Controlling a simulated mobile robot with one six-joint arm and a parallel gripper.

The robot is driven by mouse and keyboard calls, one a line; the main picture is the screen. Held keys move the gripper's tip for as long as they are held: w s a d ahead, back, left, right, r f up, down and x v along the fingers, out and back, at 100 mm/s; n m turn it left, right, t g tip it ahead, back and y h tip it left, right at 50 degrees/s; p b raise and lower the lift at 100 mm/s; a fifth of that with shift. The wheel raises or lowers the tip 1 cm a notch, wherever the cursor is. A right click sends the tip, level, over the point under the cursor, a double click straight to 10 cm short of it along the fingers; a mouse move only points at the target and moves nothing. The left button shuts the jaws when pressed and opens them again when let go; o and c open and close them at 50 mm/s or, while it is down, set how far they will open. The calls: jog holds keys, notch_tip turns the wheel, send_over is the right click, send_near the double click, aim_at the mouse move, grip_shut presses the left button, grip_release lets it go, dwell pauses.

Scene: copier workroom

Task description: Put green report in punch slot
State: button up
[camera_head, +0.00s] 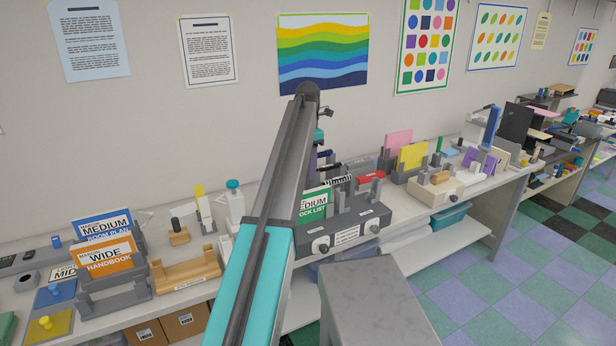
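A green report (314,206) with a white band reading "MEDIUM" and "STOCK LIST" stands upright, just right of my arm. My arm covers its left side. Its lower edge meets a dark grey unit (345,236) with round knobs, white labels and upright grey posts. I cannot tell whether the report sits in a slot of this unit or behind it, nor which unit is the punch. My arm reaches up and away across the middle of the view. My gripper's fingers are hidden behind the arm.
On the left, a grey holder (112,295) carries an orange handbook (105,258) and a blue booklet (100,226). A wooden tray (186,273) lies beside it. Right of the grey unit stands a beige unit (436,191) near a yellow card (412,156). A grey surface (372,290) projects in front.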

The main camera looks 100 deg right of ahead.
notch_tip(320, 180, up, 2)
jog(key=shift+p, duration=0.35)
dwell(0.8)
